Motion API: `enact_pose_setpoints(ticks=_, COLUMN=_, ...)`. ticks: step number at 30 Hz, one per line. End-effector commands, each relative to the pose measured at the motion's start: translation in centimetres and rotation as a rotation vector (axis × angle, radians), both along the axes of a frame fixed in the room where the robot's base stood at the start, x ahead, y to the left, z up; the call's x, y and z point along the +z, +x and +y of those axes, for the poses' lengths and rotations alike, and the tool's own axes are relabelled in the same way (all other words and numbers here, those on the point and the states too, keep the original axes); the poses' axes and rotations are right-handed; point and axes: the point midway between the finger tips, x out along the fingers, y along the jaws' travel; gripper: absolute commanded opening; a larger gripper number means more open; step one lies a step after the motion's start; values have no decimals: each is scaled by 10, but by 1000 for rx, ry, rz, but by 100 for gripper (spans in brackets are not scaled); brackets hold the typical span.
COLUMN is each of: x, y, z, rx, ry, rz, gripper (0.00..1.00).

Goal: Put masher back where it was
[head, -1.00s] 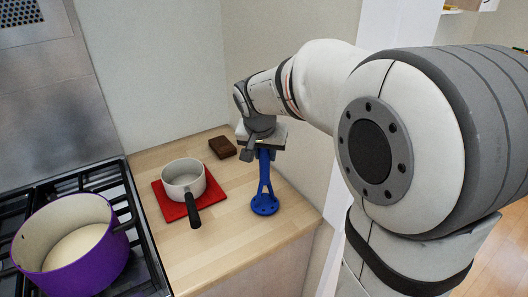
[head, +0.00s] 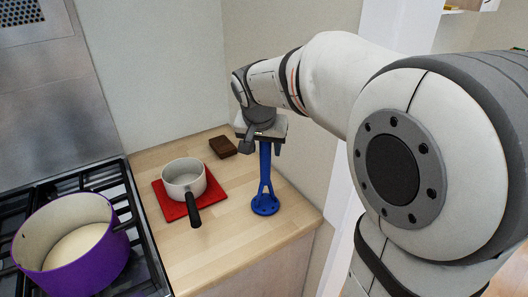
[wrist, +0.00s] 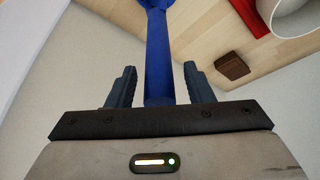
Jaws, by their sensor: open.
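The blue masher (head: 265,180) stands upright on the wooden counter (head: 225,232), near its right front edge, with its round head down on the wood. My gripper (head: 263,141) is above it, around the upper end of the handle. In the wrist view the blue handle (wrist: 158,60) runs between the two dark fingers of my gripper (wrist: 160,88). The fingers are apart, with a gap on each side of the handle. The top end of the handle is hidden by my gripper in the head view.
A white saucepan (head: 184,178) with a black handle sits on a red mat (head: 212,191) left of the masher. A brown block (head: 222,147) lies near the back wall. A purple pot (head: 85,262) stands on the cooker (head: 127,195). The front counter is clear.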

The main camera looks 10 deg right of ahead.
Motion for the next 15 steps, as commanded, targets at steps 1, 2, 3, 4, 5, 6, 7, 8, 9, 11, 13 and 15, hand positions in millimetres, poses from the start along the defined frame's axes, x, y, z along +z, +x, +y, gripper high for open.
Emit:
enact_pose_setpoints(ticks=1, x=12, y=-4, z=3, rx=2, ry=1, rz=-6, gripper=47)
enact_pose_setpoints(ticks=2, x=18, y=-6, z=4, rx=2, ry=1, rz=-6, gripper=47)
enact_pose_setpoints(ticks=3, x=26, y=-9, z=6, rx=2, ry=1, rz=-6, gripper=47)
enact_pose_setpoints(ticks=4, x=33, y=-11, z=7, rx=2, ry=1, rz=-6, gripper=47)
enact_pose_setpoints(ticks=5, x=39, y=-14, z=8, rx=2, ry=1, rz=-6, gripper=47)
enact_pose_setpoints(ticks=6, x=46, y=-16, z=9, rx=1, ry=0, rz=-6, gripper=47)
enact_pose_setpoints(ticks=7, x=52, y=-18, z=10, rx=1, ry=1, rz=-5, gripper=47)
enact_pose_setpoints(ticks=8, x=57, y=-20, z=11, rx=1, ry=1, rz=-5, gripper=47)
enact_pose_setpoints(ticks=9, x=63, y=-23, z=12, rx=1, ry=1, rz=-5, gripper=47)
enact_pose_setpoints(ticks=11, x=71, y=-26, z=14, rx=2, ry=0, rz=-3, gripper=47)
enact_pose_setpoints(ticks=13, x=79, y=-28, z=15, rx=0, ry=0, rz=-2, gripper=47)
enact_pose_setpoints(ticks=15, x=83, y=-31, z=15, rx=1, ry=0, rz=-1, gripper=47)
